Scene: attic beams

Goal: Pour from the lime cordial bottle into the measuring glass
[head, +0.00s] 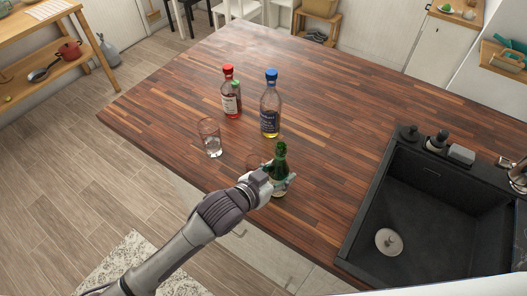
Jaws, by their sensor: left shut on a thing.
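The green glass bottle (280,160), which looks like the lime cordial bottle, is upright near the counter's front edge. Its label is too small to read. My left gripper (277,182) is shut around its body and hides part of it. A clear glass (211,139), perhaps the measuring glass, stands to the left, apart from the gripper. The rim of another clear glass (254,161) shows just left of the bottle, mostly hidden behind my gripper. I cannot tell which of the two is the measuring glass. My right gripper is out of view.
A red-capped bottle (229,95) and a blue-capped bottle (270,105) stand behind, with a small green cap (236,84) beside the red one. A dark sink (425,215) is at the right. The wooden counter (340,110) is clear between the bottles and sink.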

